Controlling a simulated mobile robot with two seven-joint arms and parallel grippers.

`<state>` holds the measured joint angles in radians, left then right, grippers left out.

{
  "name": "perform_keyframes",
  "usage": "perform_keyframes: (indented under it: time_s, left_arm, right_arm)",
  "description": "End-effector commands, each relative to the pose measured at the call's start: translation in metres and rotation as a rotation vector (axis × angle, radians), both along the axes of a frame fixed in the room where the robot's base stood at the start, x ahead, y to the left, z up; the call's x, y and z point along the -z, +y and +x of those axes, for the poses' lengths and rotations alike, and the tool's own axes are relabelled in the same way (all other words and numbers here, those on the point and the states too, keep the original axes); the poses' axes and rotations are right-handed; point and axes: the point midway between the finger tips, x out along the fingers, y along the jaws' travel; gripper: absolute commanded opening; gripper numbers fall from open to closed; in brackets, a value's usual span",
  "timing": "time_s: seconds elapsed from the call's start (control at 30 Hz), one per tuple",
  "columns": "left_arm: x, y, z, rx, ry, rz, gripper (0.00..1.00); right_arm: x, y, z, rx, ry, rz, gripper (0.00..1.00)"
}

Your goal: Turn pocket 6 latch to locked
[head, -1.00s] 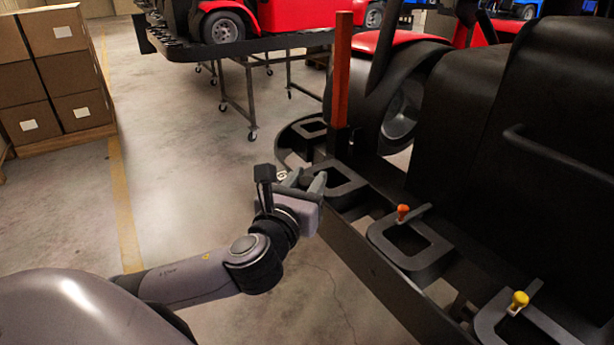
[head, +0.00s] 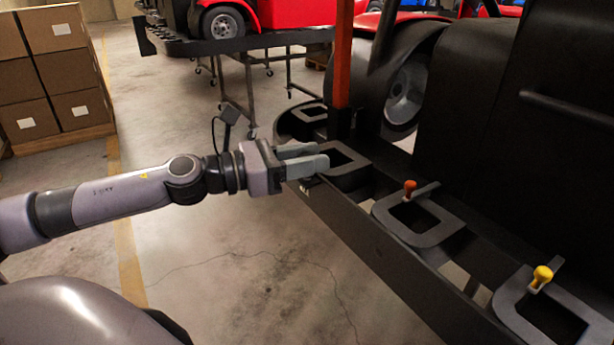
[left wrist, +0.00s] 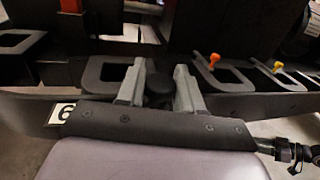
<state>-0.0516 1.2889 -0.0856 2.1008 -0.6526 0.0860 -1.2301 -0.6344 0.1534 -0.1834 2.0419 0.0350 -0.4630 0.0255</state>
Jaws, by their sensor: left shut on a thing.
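Pocket 6 is a dark square-ringed pocket (head: 358,160) on the rail of the black kart stand. Its white "6" plate (left wrist: 61,114) shows at the left in the left wrist view. My left gripper (head: 318,158) reaches in level from the left at this pocket's near edge. In the left wrist view its two grey fingers (left wrist: 160,87) are shut on a dark round latch knob (left wrist: 158,86), one finger on each side. The fingers hide most of the latch, so I cannot tell its exact angle. My right gripper is out of view.
Neighbouring pockets carry an orange knob (head: 410,187) and a yellow knob (head: 542,275). An orange post (head: 343,55) rises just behind pocket 6. Stacked boxes (head: 60,70) stand at the far left. The floor left of the stand is clear.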

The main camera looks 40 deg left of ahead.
Motion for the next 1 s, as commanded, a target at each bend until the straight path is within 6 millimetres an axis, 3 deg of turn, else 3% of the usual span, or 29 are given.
perform_keyframes:
  time_s: [0.07,0.17,0.4,1.0]
  left_arm:
    - [0.003,0.002,0.002,0.058,-0.012,-0.002,0.05]
    - [0.002,0.002,0.002,0.138,-0.014,-0.003,0.05]
    - [-0.002,0.002,0.002,0.319,-0.014,-0.006,0.05]
    - [-0.004,0.001,0.001,0.566,-0.009,-0.008,0.05]
  right_arm:
    - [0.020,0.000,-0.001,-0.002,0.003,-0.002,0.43]
    - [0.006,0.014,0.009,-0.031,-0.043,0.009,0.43]
    - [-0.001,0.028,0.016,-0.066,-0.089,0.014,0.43]
    - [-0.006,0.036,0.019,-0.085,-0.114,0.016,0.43]
